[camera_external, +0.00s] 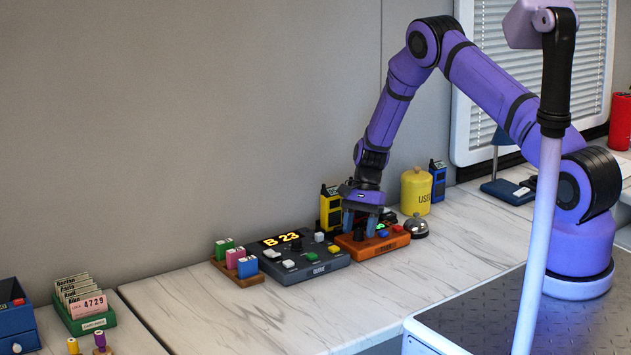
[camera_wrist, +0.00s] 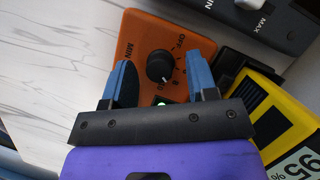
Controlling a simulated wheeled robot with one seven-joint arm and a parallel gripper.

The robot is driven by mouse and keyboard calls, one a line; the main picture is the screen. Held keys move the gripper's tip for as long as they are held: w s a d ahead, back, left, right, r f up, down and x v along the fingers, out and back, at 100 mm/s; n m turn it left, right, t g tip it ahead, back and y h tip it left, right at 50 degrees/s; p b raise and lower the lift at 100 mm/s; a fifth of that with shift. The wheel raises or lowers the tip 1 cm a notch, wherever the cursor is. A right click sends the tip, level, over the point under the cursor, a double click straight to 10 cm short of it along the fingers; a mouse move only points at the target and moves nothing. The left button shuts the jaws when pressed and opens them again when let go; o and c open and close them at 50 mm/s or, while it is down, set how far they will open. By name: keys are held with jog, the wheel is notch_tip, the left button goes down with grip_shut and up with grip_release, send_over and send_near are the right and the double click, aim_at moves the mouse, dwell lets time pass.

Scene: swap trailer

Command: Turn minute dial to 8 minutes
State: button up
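The orange timer box (camera_external: 372,248) stands on the marble counter; in the wrist view its orange top (camera_wrist: 140,28) shows a black round minute dial (camera_wrist: 160,66) with OFF, MIN and other scale marks around it. A small white pointer mark is on the dial's lower right; the number it points to is too small to read surely. My gripper (camera_external: 362,222) is lowered over the left part of the box. In the wrist view my gripper (camera_wrist: 158,66) has its two blue fingers apart, one on each side of the dial, with visible gaps. A lit green button shows below the dial.
The dark panel (camera_external: 300,262) reading "B 23" stands close left of the box. A silver bell (camera_external: 416,226) is close right. A yellow device (camera_external: 330,209) and a yellow canister (camera_external: 416,190) stand behind. The counter in front is clear.

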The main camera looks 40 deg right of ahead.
jog(key=v, duration=1)
jog(key=shift+r, duration=0.35)
jog(key=shift+d, duration=0.15)
